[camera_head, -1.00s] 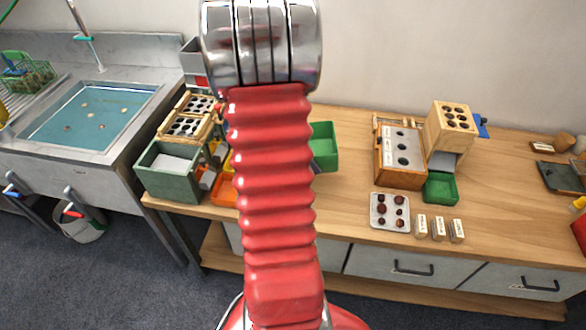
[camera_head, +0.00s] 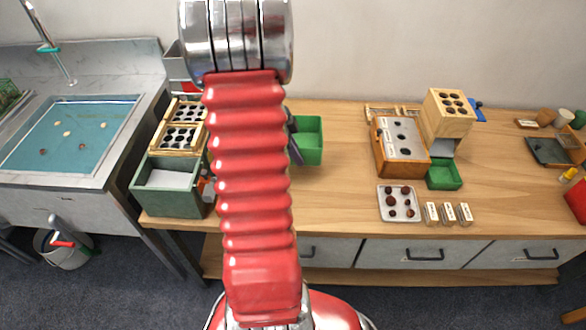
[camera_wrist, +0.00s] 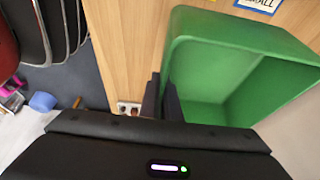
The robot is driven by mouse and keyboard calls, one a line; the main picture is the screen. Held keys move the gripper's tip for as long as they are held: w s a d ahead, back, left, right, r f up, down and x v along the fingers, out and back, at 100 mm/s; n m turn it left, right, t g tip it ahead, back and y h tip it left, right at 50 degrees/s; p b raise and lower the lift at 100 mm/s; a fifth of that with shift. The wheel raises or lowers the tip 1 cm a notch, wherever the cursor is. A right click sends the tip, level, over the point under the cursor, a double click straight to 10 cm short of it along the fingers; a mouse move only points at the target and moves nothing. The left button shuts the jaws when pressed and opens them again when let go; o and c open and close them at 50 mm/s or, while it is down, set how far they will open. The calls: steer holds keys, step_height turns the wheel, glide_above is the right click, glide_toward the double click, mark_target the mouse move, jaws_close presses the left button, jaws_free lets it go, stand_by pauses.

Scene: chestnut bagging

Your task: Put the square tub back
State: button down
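A green square tub (camera_head: 311,141) is just right of my red arm in the head view, above or on the wooden bench; I cannot tell which. It fills the right of the wrist view (camera_wrist: 215,60), its open mouth facing the camera. My gripper (camera_wrist: 162,98) has one dark finger on each side of the tub's near left wall and appears shut on it. In the head view the gripper is mostly hidden behind my arm, with a dark part (camera_head: 293,143) against the tub's left side. A smaller green tub (camera_head: 444,176) stands beside the wooden box.
A wooden box with holes (camera_head: 400,147) and a taller wooden block (camera_head: 448,113) stand to the right. A chestnut tray (camera_head: 399,203) and small labelled blocks (camera_head: 448,213) are at the front edge. A dark green bin (camera_head: 172,188) and sink (camera_head: 72,133) are left. Bench between tubs is clear.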

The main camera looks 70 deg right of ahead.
steer(key=shift+s, duration=0.2)
steer(key=shift+f, duration=3.15)
steer(key=shift+s+f, duration=0.1)
steer(key=shift+f, duration=1.8)
steer(key=c, duration=2)
jaws_free()
